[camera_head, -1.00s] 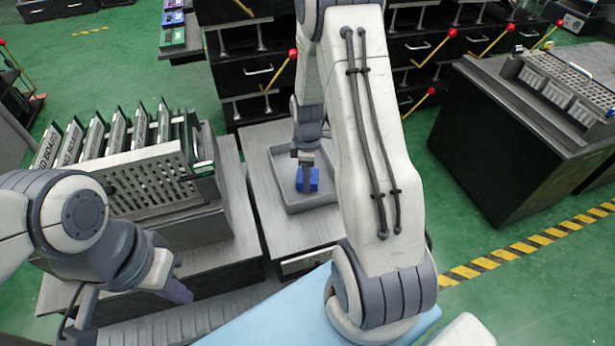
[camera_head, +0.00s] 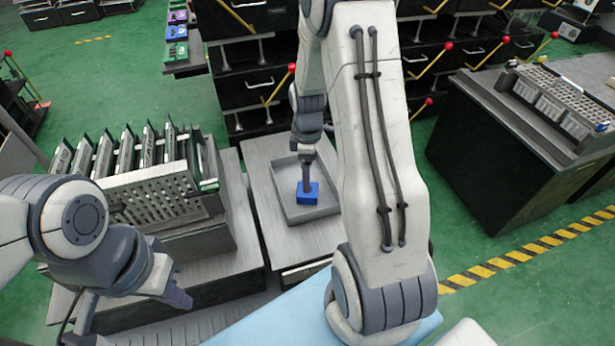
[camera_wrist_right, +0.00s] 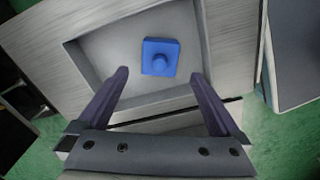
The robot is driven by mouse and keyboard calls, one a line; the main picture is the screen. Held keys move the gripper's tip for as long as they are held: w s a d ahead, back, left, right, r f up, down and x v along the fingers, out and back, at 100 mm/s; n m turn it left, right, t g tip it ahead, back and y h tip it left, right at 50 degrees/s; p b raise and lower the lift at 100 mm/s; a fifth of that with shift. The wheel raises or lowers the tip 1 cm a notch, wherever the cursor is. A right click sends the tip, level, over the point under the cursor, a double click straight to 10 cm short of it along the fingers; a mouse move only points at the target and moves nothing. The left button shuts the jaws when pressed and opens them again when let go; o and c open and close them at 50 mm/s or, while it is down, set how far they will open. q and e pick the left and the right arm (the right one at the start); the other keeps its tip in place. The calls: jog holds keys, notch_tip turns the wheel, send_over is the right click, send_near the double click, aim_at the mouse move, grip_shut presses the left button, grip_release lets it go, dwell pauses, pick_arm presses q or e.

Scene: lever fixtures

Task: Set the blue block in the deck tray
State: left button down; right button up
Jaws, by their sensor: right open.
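My right gripper (camera_head: 307,182) is over the block. In its wrist view the right gripper (camera_wrist_right: 160,74) is open, fingers spread either side of the block's near edge, with nothing between them. My left gripper (camera_head: 132,310) is open and empty at the lower left, away from the tray.
A slotted rack (camera_head: 150,190) of upright boards stands left of the tray. A dark cabinet (camera_head: 510,150) with a grey rack on top stands to the right. Black drawers with red-knobbed yellow levers (camera_head: 290,70) stand behind the tray. Green floor lies between.

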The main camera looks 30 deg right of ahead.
notch_tip(320, 180, up, 4)
jog(key=shift+r+p, duration=0.2)
jog(key=shift+p, duration=0.45)
jog(key=s+a+r+m, duration=0.1)
jog(key=s+a+r, duration=0.3)
jog(key=a, duration=0.5)
jog(key=s+a+r, duration=0.3)
jog(key=a+r, duration=0.2)
jog(key=a, duration=0.4)
jog(key=s+a+r+m, duration=0.1)
jog(key=s+a+r, duration=0.1)
jog(key=s+a, duration=0.2)
jog(key=s+a+r+m+y, duration=0.1)
jog(key=s+a, duration=0.3)
jog(key=s, duration=0.6)
jog(key=shift+s+r, duration=0.35)
jog(key=shift+r, duration=0.15)
